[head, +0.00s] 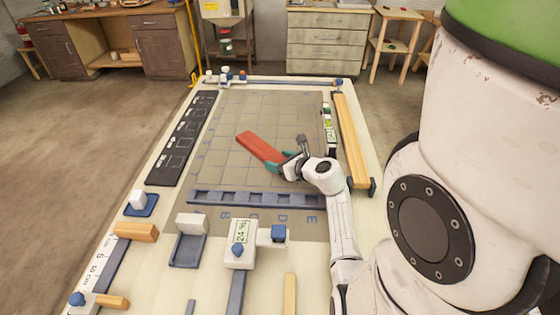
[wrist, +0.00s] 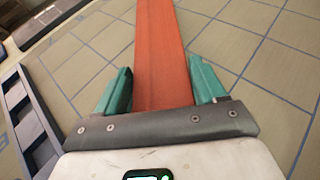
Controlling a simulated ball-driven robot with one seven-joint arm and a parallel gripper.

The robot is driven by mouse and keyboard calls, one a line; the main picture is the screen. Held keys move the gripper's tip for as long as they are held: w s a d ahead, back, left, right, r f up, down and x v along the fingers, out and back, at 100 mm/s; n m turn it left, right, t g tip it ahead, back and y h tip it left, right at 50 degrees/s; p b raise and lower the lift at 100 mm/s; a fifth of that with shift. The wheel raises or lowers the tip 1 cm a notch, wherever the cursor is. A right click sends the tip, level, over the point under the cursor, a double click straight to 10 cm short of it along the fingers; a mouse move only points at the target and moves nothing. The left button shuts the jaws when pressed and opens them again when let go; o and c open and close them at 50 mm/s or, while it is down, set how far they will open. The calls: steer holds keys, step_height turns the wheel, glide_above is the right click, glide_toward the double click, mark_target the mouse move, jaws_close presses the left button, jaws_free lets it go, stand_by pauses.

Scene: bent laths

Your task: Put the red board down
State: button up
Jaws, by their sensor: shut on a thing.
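The red board (head: 259,146) is a flat red-orange lath over the gridded grey mat (head: 222,118) in the head view. In the wrist view the red board (wrist: 162,50) runs straight away from between the teal fingers. My gripper (head: 288,162) is shut on the board's near end, and my gripper shows in the wrist view (wrist: 163,92) with one finger on each side. I cannot tell whether the board touches the mat or is held just above it. The far end of the board points to the upper left in the head view.
A dark blue slotted rail (head: 255,199) runs along the mat's near edge. A black panel (head: 182,138) lies to the left and a long wooden bar (head: 352,140) to the right. A white device reading 24 % (head: 240,243) stands in front. Much of the mat around the board is clear.

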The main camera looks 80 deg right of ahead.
steer(key=o, duration=1.2)
steer(key=shift+c, duration=0.2)
steer(key=v, duration=1)
steer(key=shift+s+a+r, duration=0.2)
steer(key=shift+s, duration=0.05)
steer(key=shift+s+a+r, duration=0.3)
steer(key=shift+s+a, duration=0.1)
steer(key=shift+s, duration=0.05)
